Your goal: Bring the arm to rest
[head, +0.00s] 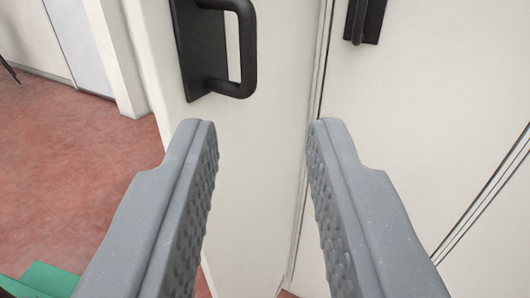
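My gripper (257,135) shows in the head view with its two grey fingers spread wide apart. The fingers have studded inner faces, and nothing is between them except the view of a white door (275,80) behind. The gripper is empty. A black door handle (244,50) on a dark plate is above the left fingertip in the picture. I cannot tell how far the fingertips are from the door, and I see no contact with the handle.
A second white panel (430,100) with a black fitting (365,18) stands to the right, past a narrow vertical seam. Reddish floor (70,170) lies open at the left. A green object (48,280) is at the lower left. A pale wall and door frame (118,60) stand behind.

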